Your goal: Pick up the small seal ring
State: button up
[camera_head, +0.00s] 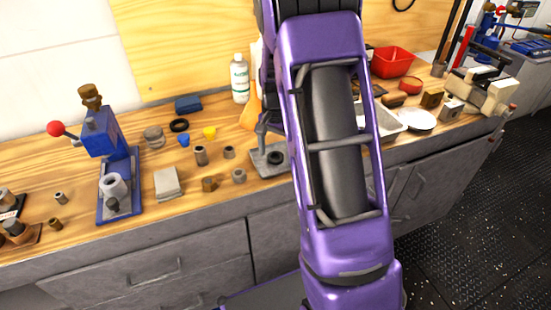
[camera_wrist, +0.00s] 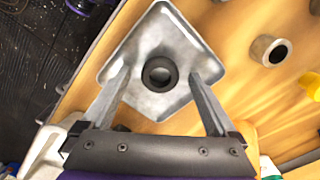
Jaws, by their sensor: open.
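The small seal ring is a dark, thick ring (camera_wrist: 159,63) in the wrist view. It lies flat on a square grey metal tray (camera_wrist: 160,30) with a raised rim. My gripper (camera_wrist: 160,77) is open, with one finger on each side of the ring in that view and a gap to it on both sides. Its height above the tray is hard to tell. In the head view the ring (camera_head: 275,158) shows on the tray (camera_head: 258,160), just right of my gripper's fingers, which my purple arm partly hides.
A grey metal bushing (camera_wrist: 268,50) stands beside the tray in the wrist view. In the head view, a larger black ring (camera_head: 179,125), a blue press (camera_head: 103,137), a white bottle (camera_head: 240,80) and several small sleeves share the wooden bench. A red bin (camera_head: 392,62) stands at the back right.

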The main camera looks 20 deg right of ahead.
jog(key=c, duration=1.4)
jog(key=shift+r, duration=0.1)
